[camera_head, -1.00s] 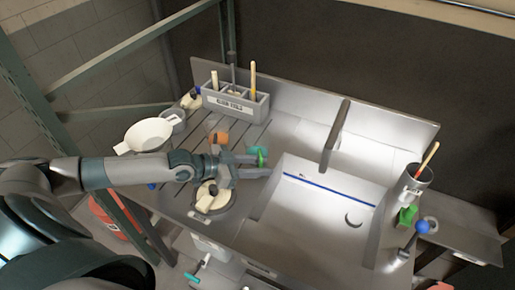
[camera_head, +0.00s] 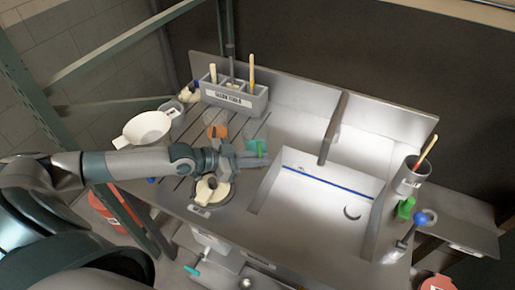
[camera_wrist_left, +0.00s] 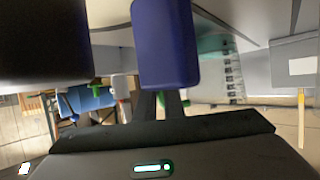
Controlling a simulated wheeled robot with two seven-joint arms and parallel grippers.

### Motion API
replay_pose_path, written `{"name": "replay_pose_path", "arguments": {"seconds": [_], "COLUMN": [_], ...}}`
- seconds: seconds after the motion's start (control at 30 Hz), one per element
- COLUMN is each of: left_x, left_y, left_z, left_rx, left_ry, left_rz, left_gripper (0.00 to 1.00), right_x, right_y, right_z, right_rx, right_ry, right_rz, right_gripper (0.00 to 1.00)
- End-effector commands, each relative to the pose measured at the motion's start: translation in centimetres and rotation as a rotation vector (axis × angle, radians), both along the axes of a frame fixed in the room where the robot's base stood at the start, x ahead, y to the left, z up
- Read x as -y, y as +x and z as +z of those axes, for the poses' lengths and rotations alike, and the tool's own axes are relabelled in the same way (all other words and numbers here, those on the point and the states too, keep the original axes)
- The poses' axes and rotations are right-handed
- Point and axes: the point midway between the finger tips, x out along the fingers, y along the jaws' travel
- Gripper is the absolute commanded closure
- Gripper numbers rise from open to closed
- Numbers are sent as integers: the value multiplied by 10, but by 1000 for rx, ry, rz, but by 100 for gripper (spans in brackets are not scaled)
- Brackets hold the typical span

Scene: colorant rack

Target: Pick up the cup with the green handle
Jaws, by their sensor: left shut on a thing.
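The cup with the green handle (camera_head: 256,147) shows as a small green part on the left drainboard, beside the sink. My left gripper (camera_head: 252,158) is at it, with its jaws closed on it. My right gripper is not in view.
An orange piece (camera_head: 217,131) lies behind my gripper and a round dish with a cream-coloured thing (camera_head: 212,190) in front. A white bowl (camera_head: 146,130) stands left, a grey tool holder (camera_head: 232,100) behind. The sink (camera_head: 320,205) to the right is mostly empty.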

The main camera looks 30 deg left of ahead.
Motion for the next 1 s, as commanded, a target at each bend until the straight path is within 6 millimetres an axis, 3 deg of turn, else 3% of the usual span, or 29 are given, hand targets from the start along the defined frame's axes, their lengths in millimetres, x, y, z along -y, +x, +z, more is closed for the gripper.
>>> {"name": "replay_pose_path", "arguments": {"seconds": [0.57, 1.0], "left_x": [0, 0], "left_y": [0, 0], "left_z": [9, 39], "left_rx": [1, 3], "left_ry": [0, 1], "left_rz": [0, -1], "left_gripper": [100, 100], "right_x": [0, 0], "right_y": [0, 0], "right_z": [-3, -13], "right_rx": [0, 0], "right_ry": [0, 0], "right_rz": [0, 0], "right_gripper": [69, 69]}}
